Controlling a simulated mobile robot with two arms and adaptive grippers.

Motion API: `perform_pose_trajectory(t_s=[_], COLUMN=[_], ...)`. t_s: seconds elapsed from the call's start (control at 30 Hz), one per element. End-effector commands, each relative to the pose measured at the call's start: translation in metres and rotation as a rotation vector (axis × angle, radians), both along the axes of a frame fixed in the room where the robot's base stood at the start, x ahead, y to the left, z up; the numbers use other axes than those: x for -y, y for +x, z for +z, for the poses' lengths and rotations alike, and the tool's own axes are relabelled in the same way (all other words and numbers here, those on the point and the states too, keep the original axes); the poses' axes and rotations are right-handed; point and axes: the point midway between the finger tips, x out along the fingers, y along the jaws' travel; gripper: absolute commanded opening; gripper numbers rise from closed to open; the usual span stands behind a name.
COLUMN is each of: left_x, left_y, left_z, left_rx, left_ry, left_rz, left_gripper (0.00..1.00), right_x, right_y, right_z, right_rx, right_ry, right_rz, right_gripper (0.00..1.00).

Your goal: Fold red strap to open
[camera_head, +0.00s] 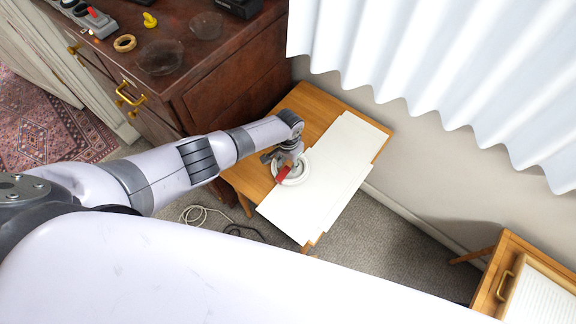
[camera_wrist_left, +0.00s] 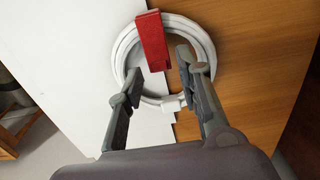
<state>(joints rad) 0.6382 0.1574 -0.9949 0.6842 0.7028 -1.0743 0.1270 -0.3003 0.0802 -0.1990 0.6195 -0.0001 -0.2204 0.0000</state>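The red strap (camera_wrist_left: 152,42) lies across the far part of a coiled white cable (camera_wrist_left: 203,50) in the left wrist view. In the head view the red strap (camera_head: 283,174) shows beside my left gripper (camera_head: 287,158), with the white cable coil (camera_head: 304,172) under it. My left gripper (camera_wrist_left: 154,88) is open, its two fingers apart over the coil, with the strap between and just beyond the fingertips. I cannot tell whether the fingers touch the strap. My right gripper is not in view.
The coil rests partly on white boards (camera_head: 335,160) on a small wooden table (camera_head: 316,103). A dark wooden cabinet (camera_head: 225,75) with dishes stands behind left. A white curtain (camera_head: 440,60) hangs at right. A loose cable (camera_head: 200,213) lies on the carpet. Another wooden table (camera_head: 490,290) stands lower right.

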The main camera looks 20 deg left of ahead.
Motion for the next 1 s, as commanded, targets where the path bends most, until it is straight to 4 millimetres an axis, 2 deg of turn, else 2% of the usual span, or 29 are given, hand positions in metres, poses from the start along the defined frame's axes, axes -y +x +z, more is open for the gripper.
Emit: perform_pose_trajectory(t_s=[0.13,0.47,1.0], left_x=[0.0005,0.0001,-0.0004], left_y=[0.0,-0.0001,-0.0001], left_z=[-0.0112,-0.0129,-0.0129], left_rx=[0.0,0.0,0.0], left_ry=[-0.001,0.0,0.001], left_rz=[0.0,0.0,0.0], left_gripper=[0.33,0.33,0.0], right_x=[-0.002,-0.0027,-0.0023], right_y=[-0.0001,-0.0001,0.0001], right_z=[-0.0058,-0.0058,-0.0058], right_rx=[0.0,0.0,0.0], right_ry=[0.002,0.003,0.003], right_rz=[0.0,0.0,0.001], right_gripper=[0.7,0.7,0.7])
